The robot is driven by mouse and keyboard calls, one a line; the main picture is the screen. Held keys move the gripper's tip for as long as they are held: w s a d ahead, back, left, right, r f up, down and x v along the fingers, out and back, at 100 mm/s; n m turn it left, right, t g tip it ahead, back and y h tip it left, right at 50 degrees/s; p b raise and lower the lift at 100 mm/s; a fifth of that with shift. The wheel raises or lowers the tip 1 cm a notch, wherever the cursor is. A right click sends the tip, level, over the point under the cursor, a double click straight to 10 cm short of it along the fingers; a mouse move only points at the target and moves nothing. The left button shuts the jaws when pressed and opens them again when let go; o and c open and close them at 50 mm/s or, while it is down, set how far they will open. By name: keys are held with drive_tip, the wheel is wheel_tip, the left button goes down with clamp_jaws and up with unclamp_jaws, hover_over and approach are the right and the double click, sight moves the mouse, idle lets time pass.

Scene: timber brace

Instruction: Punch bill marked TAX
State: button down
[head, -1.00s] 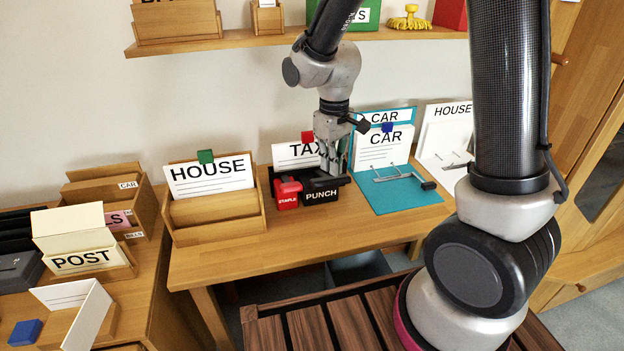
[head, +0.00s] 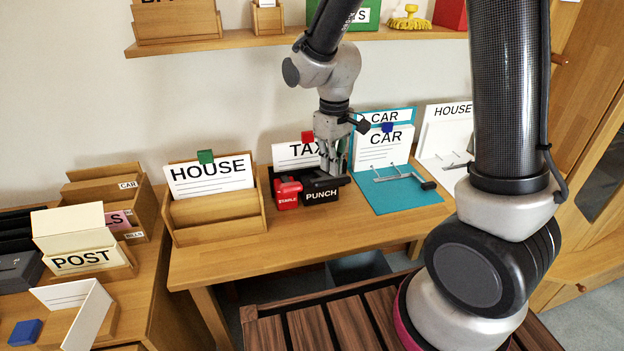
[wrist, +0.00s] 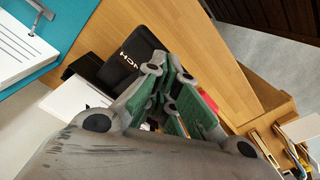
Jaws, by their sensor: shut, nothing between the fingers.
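The white bill marked TAX (head: 291,156) stands upright at the back of the desk with a red clip (head: 307,137) on its top edge; my gripper hides its right end. The black punch (head: 322,195), labelled PUNCH, sits in front of it and also shows in the wrist view (wrist: 122,58). My gripper (head: 331,170) is shut and empty, pointing down over the punch's rear part. In the wrist view its fingers (wrist: 172,100) are close beside the punch; I cannot tell whether they touch it.
A red stapler (head: 286,194) sits left of the punch. A wooden holder with a HOUSE bill (head: 211,177) stands further left. On the right, CAR papers (head: 383,150) stand on a teal folder (head: 400,190). The desk front (head: 300,245) is clear.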

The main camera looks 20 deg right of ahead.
sight(331, 178)
drive_tip(key=shift+f, duration=2.2)
drive_tip(key=shift+s+f, duration=0.1)
drive_tip(key=shift+f, duration=0.05)
drive_tip(key=shift+s+f, duration=0.5)
drive_tip(key=shift+f, duration=0.2)
drive_tip(key=shift+r, duration=4.5)
